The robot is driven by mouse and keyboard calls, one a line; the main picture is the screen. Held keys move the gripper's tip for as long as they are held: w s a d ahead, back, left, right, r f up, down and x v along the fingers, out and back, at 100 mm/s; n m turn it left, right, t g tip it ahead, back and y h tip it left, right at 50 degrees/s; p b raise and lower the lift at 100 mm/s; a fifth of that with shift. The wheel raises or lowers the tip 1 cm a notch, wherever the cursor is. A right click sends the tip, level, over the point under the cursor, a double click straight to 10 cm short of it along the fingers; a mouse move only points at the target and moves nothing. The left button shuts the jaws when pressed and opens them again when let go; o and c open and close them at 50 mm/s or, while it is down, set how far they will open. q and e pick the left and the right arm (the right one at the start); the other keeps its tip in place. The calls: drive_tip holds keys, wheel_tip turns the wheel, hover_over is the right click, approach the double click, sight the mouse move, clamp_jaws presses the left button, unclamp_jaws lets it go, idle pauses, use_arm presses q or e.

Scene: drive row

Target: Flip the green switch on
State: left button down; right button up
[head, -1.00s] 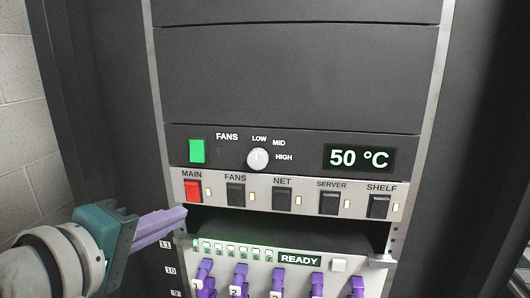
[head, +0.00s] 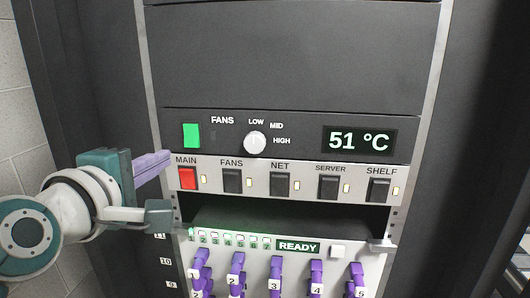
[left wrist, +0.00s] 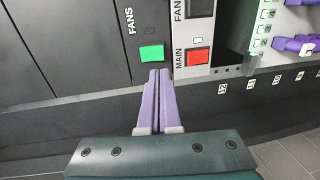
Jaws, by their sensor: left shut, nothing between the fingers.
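The green switch (head: 191,135) is on the fan panel, left of the FANS label and the white knob (head: 255,143). It also shows in the left wrist view (left wrist: 151,53), just beyond my fingertips. My left gripper (head: 168,155) is shut and empty, its purple fingers together. In the head view its tips are at the rack's left post, left of and a little below the green switch. In the left wrist view the tips (left wrist: 158,72) lie just short of the switch, apparently apart from it. My right gripper is not in view.
Below is a row of switches: the red MAIN switch (head: 187,178) and several black ones with small lit lamps. The display (head: 359,141) reads 51 °C. A shelf unit with a READY sign (head: 298,247) and purple levers is lower down.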

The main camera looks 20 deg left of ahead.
sight(191, 145)
use_arm(q)
drive_tip(key=b+x, duration=0.2)
drive_tip(key=x, duration=0.2)
drive_tip(key=b+x, duration=0.2)
drive_tip(key=x, duration=0.1)
drive_tip(key=shift+w+a+f+b, duration=0.1)
drive_tip(key=shift+w+f+b, duration=0.2)
drive_tip(key=shift+w+b, duration=0.1)
drive_tip(key=shift+w+a+b, duration=0.1)
drive_tip(key=shift+w+b, duration=0.2)
drive_tip(key=shift+w, duration=0.2)
drive_tip(key=shift+w+r, duration=0.1)
